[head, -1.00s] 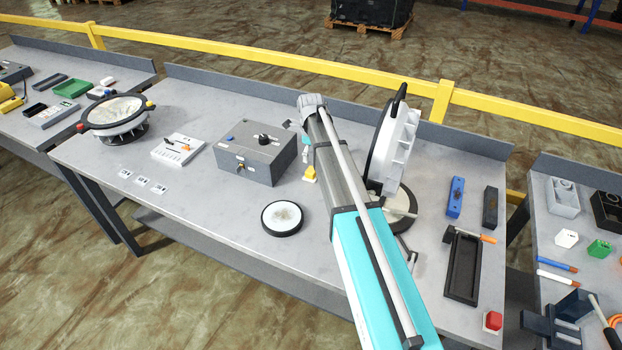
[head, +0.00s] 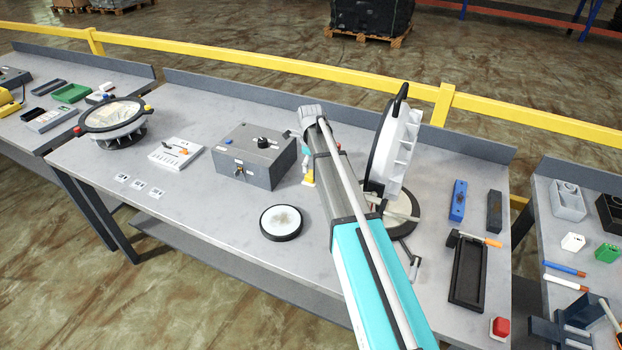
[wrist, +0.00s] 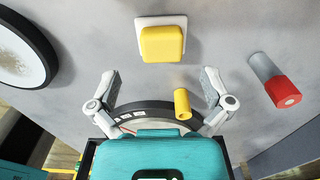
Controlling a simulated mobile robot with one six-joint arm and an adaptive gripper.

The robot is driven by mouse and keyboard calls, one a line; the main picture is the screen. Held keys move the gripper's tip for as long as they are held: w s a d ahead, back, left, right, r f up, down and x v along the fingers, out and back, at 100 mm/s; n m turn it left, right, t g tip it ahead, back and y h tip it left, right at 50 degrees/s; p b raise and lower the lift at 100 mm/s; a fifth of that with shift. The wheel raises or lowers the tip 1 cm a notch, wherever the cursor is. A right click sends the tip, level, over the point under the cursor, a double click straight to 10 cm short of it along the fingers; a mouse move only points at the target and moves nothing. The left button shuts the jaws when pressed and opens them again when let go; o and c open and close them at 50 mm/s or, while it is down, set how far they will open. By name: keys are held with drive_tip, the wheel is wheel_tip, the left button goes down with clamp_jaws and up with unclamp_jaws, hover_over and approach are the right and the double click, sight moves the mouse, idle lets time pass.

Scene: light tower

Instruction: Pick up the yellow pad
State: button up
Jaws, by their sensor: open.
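The yellow pad (wrist: 162,43) is a rounded yellow block on a white square plate, at the top middle of the wrist view. In the head view a small yellow piece (head: 308,179), probably the same pad, shows beside the grey box and left of my arm. My gripper (wrist: 160,79) is open and empty in the wrist view, its two fingers spread apart below the pad and not touching it. A yellow cylinder (wrist: 182,104) stands between the fingers, nearer the gripper body. In the head view my arm largely hides the gripper.
A grey control box (head: 254,155) stands left of my arm, with a round white-topped disc (head: 281,222) in front. A tall white ribbed wheel (head: 397,150) stands close to the arm's right. A red-ended cylinder (wrist: 283,92) is at right in the wrist view.

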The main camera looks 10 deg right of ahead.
sight(311, 173)
drive_tip(key=shift+w+d+f+b, duration=0.1)
drive_tip(key=shift+w+f+b, duration=0.05)
drive_tip(key=shift+f+b, duration=2.35)
drive_tip(key=c, duration=1.1)
drive_tip(key=shift+c, duration=0.2)
drive_tip(key=shift+r+p, duration=0.2)
drive_tip(key=shift+p, duration=0.1)
wheel_tip(311, 173, up, 2)
drive_tip(key=shift+r+p, duration=0.15)
drive_tip(key=shift+p, duration=1)
drive_tip(key=s+a+r+p, duration=0.1)
drive_tip(key=s+r+p, duration=0.9)
drive_tip(key=s, duration=0.4)
drive_tip(key=shift+a+r, duration=0.15)
drive_tip(key=shift+a, duration=0.1)
